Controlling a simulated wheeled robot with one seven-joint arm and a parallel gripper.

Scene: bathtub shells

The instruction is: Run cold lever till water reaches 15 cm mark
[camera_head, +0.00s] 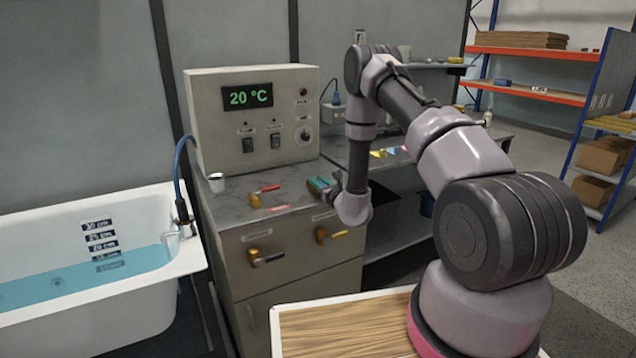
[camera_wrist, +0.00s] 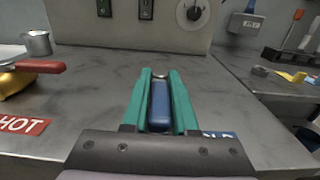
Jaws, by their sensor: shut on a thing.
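The cold lever has a blue handle (camera_wrist: 160,103) and stands on the grey counter. My gripper (camera_head: 322,186) has teal fingers closed around that handle; the fingers (camera_wrist: 160,82) flank it in the wrist view. A blue label is partly hidden beside the right finger. The white tub (camera_head: 150,200) stands at the left with blue water (camera_head: 60,287) in it. A column of depth plates (camera_head: 100,237) reads 30, 25 and 20 cm from the top. The waterline crosses around the small plate below 20 cm, whose text is unclear. Whether water is flowing from the spout (camera_head: 183,212) is unclear.
The red hot lever (camera_head: 265,192) is left of my gripper, with a HOT label (camera_wrist: 20,127). A metal cup (camera_head: 216,182) stands behind it. The control box (camera_head: 250,120) shows 20 °C.

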